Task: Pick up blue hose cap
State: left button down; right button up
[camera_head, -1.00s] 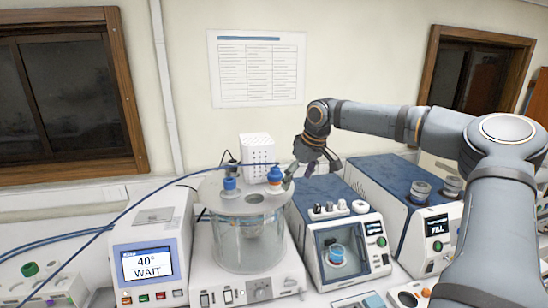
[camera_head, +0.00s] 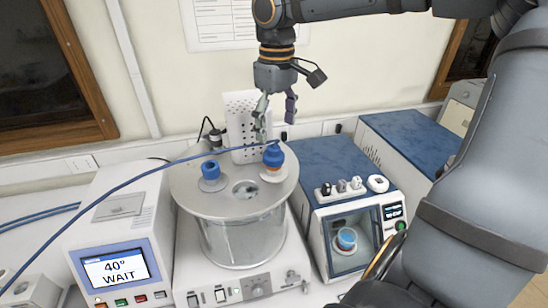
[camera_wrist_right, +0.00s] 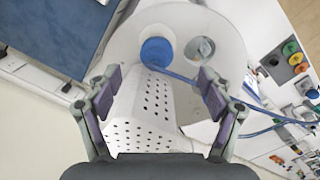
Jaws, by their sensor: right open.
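The blue hose cap (camera_head: 273,155) sits on the right part of the round bath lid, with a thin blue hose running from it to the left. It also shows in the right wrist view (camera_wrist_right: 157,52), beyond the fingertips and between their lines. My right gripper (camera_head: 276,118) points down above the cap in the head view, open and empty, apart from it. In the right wrist view its two fingers (camera_wrist_right: 160,88) are spread wide. My left gripper is not in view.
The glass bath's lid (camera_head: 230,203) also carries another blue cap (camera_head: 210,170) at left and an open hole. A white perforated box (camera_head: 240,110) stands close behind. A blue-topped device (camera_head: 325,160) stands right, and a unit with a "40° WAIT" display (camera_head: 116,267) left.

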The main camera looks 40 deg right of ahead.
aim_at(274, 147)
jog(key=shift+w+d+f, duration=0.3)
jog(key=shift+w+f, duration=0.05)
jog(key=shift+f, duration=0.25)
jog(key=shift+w+d+f, duration=0.25)
jog(key=shift+w+f, duration=0.1)
jog(key=shift+f, duration=0.25)
jog(key=shift+a+f+p, duration=0.15)
jog(key=shift+f+p, duration=0.4)
jog(key=shift+f, duration=0.2)
jog(key=f, duration=0.3)
jog(key=shift+s+a+p, duration=0.25)
jog(key=shift+a+p, duration=0.1)
jog(key=shift+w+d+f, duration=0.15)
jog(key=shift+d+f, duration=0.05)
jog(key=shift+f, duration=0.05)
jog(key=shift+a, duration=0.1)
jog(key=c, duration=1.3)
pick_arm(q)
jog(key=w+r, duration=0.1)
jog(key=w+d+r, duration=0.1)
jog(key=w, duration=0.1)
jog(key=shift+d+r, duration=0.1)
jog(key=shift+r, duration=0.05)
pick_arm(e)
jog(key=shift+o, duration=0.2)
jog(key=shift+r, duration=0.15)
